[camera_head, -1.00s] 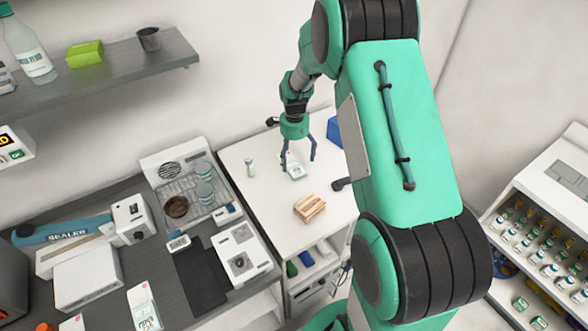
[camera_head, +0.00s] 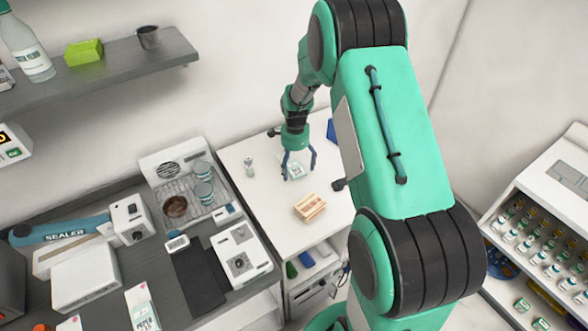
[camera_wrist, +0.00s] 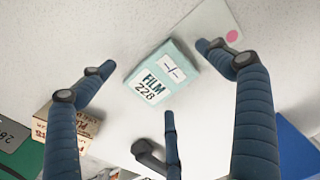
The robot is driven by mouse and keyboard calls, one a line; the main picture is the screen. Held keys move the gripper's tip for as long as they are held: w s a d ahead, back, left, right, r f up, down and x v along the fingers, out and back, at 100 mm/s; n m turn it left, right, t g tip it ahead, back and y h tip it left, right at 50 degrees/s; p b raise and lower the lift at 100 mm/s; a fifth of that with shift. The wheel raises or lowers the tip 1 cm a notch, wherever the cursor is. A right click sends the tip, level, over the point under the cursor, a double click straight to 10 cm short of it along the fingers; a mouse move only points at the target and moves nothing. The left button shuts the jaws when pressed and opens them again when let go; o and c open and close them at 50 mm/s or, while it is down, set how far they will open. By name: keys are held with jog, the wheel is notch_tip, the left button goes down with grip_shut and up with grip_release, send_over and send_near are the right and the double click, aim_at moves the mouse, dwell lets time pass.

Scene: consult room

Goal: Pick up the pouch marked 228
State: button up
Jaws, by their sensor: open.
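The pouch marked 228 (camera_wrist: 160,79) is a small pale green packet with a white label reading "FILM 228". It lies on the white table (camera_head: 262,222), and it also shows in the head view (camera_head: 297,171) below my gripper. My gripper (camera_head: 299,175) points down over it with its blue fingers spread. In the wrist view my open gripper (camera_wrist: 160,85) has fingers on either side of the pouch, with gaps between them and it. A third finger shows at the bottom centre. Nothing is held.
A flat pale card with a pink dot (camera_wrist: 207,32) lies beside the pouch. The dark counter with machines lies left.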

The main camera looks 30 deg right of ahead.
aim_at(295, 168)
jog(key=c, duration=1.3)
jog(key=shift+r, duration=0.1)
notch_tip(295, 168, up, 10)
jog(key=shift+f+p, duration=0.1)
jog(key=shift+p, duration=0.65)
jog(key=shift+c, duration=0.2)
